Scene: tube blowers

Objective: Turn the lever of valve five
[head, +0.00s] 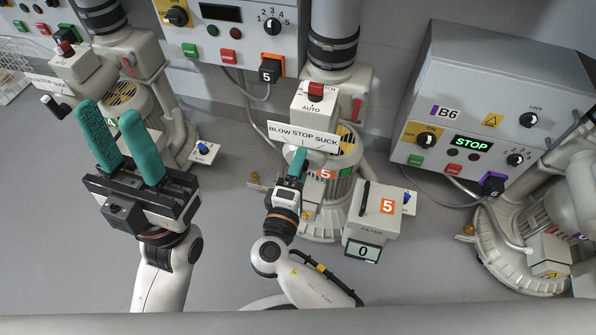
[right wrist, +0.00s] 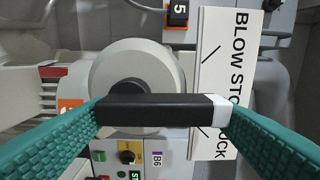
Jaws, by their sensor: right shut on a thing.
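Valve five is the pale blower unit with an orange 5 tag (head: 326,174) and a white "BLOW STOP SUCK" plate (head: 303,134), also in the right wrist view (right wrist: 226,60). Its lever (right wrist: 155,110) is a black bar with a white tip, in front of a round grey hub (right wrist: 135,70). The white tip overlaps the plate, hiding lettering between STOP and SUCK. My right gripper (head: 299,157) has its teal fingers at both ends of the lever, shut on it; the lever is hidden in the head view. My left gripper (head: 115,120) is raised at the left, open and empty.
A filter box (head: 378,212) with a display reading 0 stands just right of my right gripper. Control box B6 (head: 470,110), showing STOP, is farther right. Another blower (head: 128,98) stands behind my left gripper. Grey floor is clear between the arms.

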